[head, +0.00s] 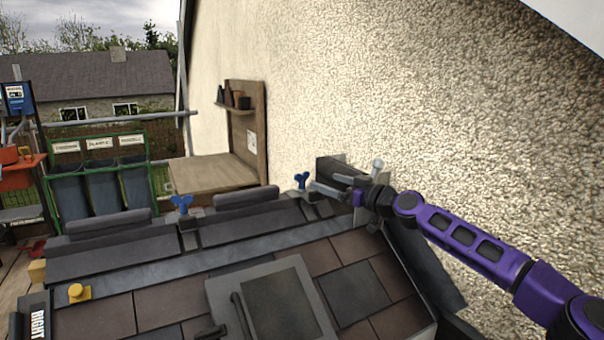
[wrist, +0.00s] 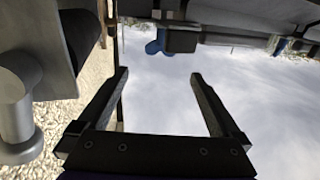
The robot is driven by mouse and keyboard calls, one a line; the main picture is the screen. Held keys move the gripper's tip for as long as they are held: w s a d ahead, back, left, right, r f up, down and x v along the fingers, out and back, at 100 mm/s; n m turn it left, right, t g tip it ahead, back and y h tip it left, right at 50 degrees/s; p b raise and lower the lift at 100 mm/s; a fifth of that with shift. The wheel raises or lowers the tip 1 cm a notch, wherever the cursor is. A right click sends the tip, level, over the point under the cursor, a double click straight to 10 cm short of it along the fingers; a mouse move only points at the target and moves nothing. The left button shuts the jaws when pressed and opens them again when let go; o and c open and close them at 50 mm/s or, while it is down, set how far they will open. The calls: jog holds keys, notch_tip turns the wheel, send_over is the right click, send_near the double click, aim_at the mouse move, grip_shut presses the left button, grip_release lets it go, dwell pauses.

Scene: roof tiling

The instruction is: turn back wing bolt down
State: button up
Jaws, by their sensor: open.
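A blue wing bolt (head: 302,181) stands on the ridge at its right end in the head view. My gripper (head: 322,185) is just right of it, fingers pointing left toward it. In the wrist view my gripper (wrist: 160,76) is open with nothing between its fingers. A blue wing bolt (wrist: 154,47) shows there just beyond the fingertips, apart from them. A second blue wing bolt (head: 181,205) stands further left along the ridge, and another blue one shows at the right of the wrist view (wrist: 279,46). A red wing bolt (head: 33,250) is at the far left.
Dark ridge tiles (head: 248,220) run along the roof top, above brown tiles and a roof window (head: 272,302). The rough wall (head: 400,90) is close behind my arm. A wooden bench (head: 212,174) stands beyond the ridge.

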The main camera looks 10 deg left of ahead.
aim_at(303, 173)
jog(key=p+x, duration=0.1)
jog(key=x, duration=1)
jog(key=c, duration=1.4)
